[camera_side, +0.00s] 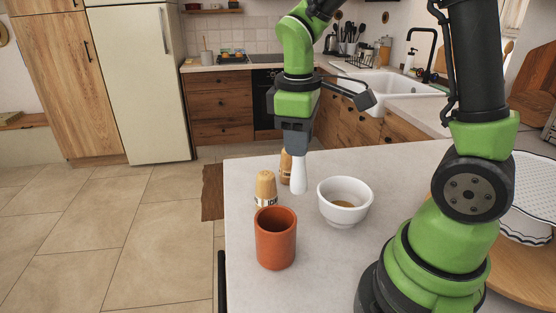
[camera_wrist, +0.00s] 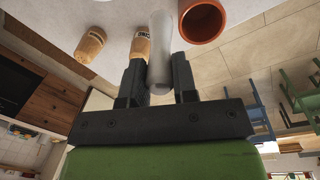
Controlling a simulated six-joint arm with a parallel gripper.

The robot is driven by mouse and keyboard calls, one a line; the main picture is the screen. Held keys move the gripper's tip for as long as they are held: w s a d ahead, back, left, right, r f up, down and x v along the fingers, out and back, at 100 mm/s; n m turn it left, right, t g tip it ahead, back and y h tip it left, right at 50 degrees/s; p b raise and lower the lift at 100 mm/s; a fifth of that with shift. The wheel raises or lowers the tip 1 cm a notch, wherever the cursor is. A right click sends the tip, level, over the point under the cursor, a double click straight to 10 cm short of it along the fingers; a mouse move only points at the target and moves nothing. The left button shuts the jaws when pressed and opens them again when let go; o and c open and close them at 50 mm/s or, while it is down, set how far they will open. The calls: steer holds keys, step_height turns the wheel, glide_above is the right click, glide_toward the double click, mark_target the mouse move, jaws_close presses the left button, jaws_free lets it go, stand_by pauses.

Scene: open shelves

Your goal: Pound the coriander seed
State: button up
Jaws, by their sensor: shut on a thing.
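A white mortar bowl (camera_side: 345,183) stands upright on the counter, with a small brownish heap, likely the coriander seed (camera_side: 342,203), at its bottom. My gripper (camera_side: 296,150) is shut on a white pestle (camera_side: 299,176), which hangs upright above the counter to the left of the mortar. In the wrist view my gripper (camera_wrist: 159,85) has a dark finger on each side of the pestle (camera_wrist: 160,45). The mortar is not in the wrist view.
A terracotta cup (camera_side: 275,240) stands front left of the mortar. Two wooden-topped labelled shakers, one in front (camera_side: 265,188) and one behind (camera_side: 286,166), stand near the pestle. Bare counter (camera_side: 318,270) lies in front of the mortar. A white patterned dish (camera_side: 525,222) is at right.

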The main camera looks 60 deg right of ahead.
steer(key=s+d+r+h, duration=0.15)
steer(key=s+d, duration=0.35)
steer(key=d, duration=0.5)
steer(key=a+x, duration=0.2)
steer(key=x, duration=0.8)
steer(key=shift+f+g, duration=0.3)
steer(key=shift+f, duration=0.25)
steer(key=shift+s+f, duration=0.1)
steer(key=shift+f, duration=0.45)
steer(key=shift+s+a, duration=0.1)
steer(key=shift+a, duration=0.05)
steer(key=shift+w+a, duration=0.3)
steer(key=shift+w, duration=0.15)
stand_by(1.2)
steer(key=shift+s, duration=0.1)
